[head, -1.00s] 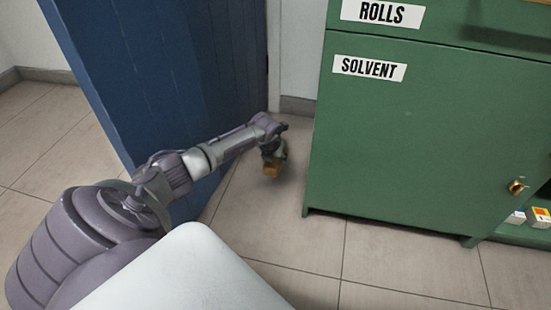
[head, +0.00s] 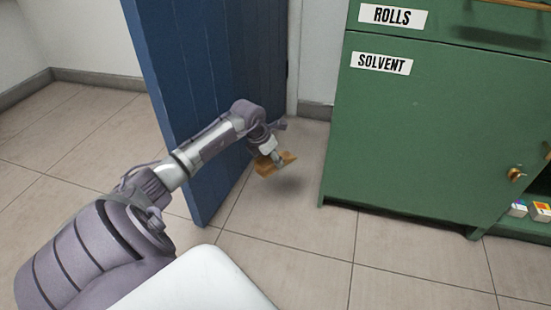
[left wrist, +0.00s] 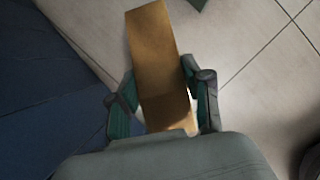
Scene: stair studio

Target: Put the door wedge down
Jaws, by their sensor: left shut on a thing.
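The door wedge (head: 268,168) is a tan wooden piece. My left gripper (head: 278,158) is shut on it and holds it above the tiled floor, with a soft shadow below. In the left wrist view the wedge (left wrist: 158,65) sticks out lengthwise between the two fingers of the left gripper (left wrist: 165,98). The wedge hangs to the right of the blue door (head: 215,100), between it and the green cabinet. My right gripper is not in view.
The green cabinet (head: 430,130), labelled ROLLS and SOLVENT, stands to the right. Small boxes (head: 540,211) sit on its low shelf at far right. The tiled floor (head: 285,245) is bare in front of the door and cabinet.

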